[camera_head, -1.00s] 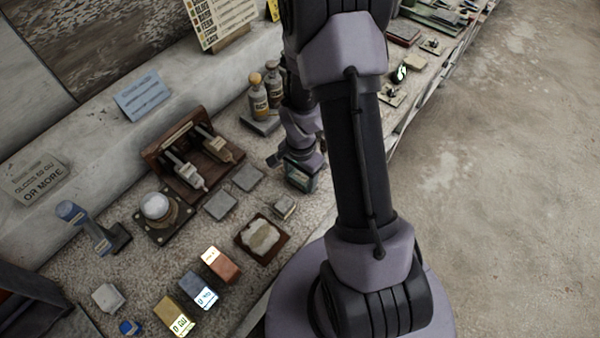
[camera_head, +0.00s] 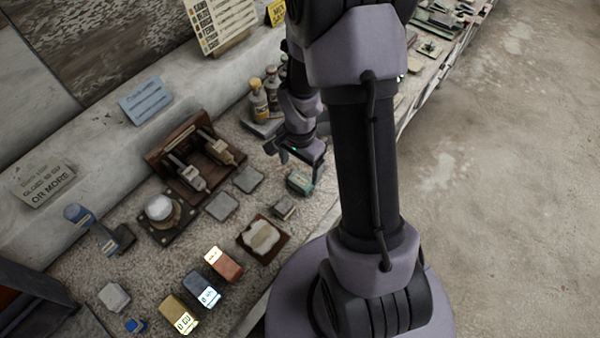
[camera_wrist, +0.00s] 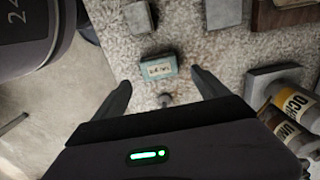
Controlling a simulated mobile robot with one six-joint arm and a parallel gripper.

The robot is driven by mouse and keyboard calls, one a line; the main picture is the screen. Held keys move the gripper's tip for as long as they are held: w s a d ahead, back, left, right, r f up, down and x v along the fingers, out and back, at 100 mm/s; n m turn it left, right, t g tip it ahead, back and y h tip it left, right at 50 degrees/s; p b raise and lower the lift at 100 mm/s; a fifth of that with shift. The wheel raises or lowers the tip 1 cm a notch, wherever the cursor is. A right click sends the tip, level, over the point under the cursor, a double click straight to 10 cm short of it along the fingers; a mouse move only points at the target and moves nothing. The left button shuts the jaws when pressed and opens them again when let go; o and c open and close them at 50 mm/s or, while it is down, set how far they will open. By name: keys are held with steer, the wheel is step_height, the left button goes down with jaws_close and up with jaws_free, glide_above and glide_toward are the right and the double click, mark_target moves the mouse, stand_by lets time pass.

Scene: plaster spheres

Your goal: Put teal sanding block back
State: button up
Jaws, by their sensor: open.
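The teal sanding block (camera_head: 299,182) rests on the speckled worktop near its front edge, to the right of a small grey block (camera_head: 284,207). In the wrist view the teal block (camera_wrist: 159,68) lies ahead of the fingertips with its pale label facing up. My gripper (camera_head: 293,158) is just behind and above it, apart from it. In the wrist view my gripper (camera_wrist: 161,82) is open, with nothing between its fingers. A row of an orange-brown block (camera_head: 223,265), a blue-grey block (camera_head: 200,289) and a yellow block (camera_head: 178,314) stands at lower left.
A stained square tray (camera_head: 263,238) and two grey square pads (camera_head: 222,206) lie left of the teal block. A wooden rack with tools (camera_head: 195,155) and bottles (camera_head: 258,99) stand behind. A white sphere on a stand (camera_head: 159,208) is farther left.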

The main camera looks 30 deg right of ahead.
step_height(320, 180, up, 12)
steer(key=a+f+n+t+p, duration=0.1)
steer(key=a, duration=0.1)
step_height(320, 180, up, 7)
steer(key=n+t, duration=0.1)
steer(key=n, duration=0.1)
glide_above(293, 181)
steer(key=s+a, duration=0.1)
steer(key=a, duration=0.2)
steer(key=s+a+r+n+t+y, duration=0.2)
steer(key=s+a+r+n, duration=0.4)
steer(key=s+a+r, duration=0.3)
step_height(293, 181, up, 3)
steer(key=shift+s+a+f+n+t, duration=0.15)
steer(key=shift+s+a+n+t, duration=0.15)
steer(key=shift+s+t, duration=0.65)
step_height(293, 181, down, 11)
steer(key=b, duration=1)
steer(key=shift+r+b, duration=0.2)
steer(key=shift+b, duration=0.1)
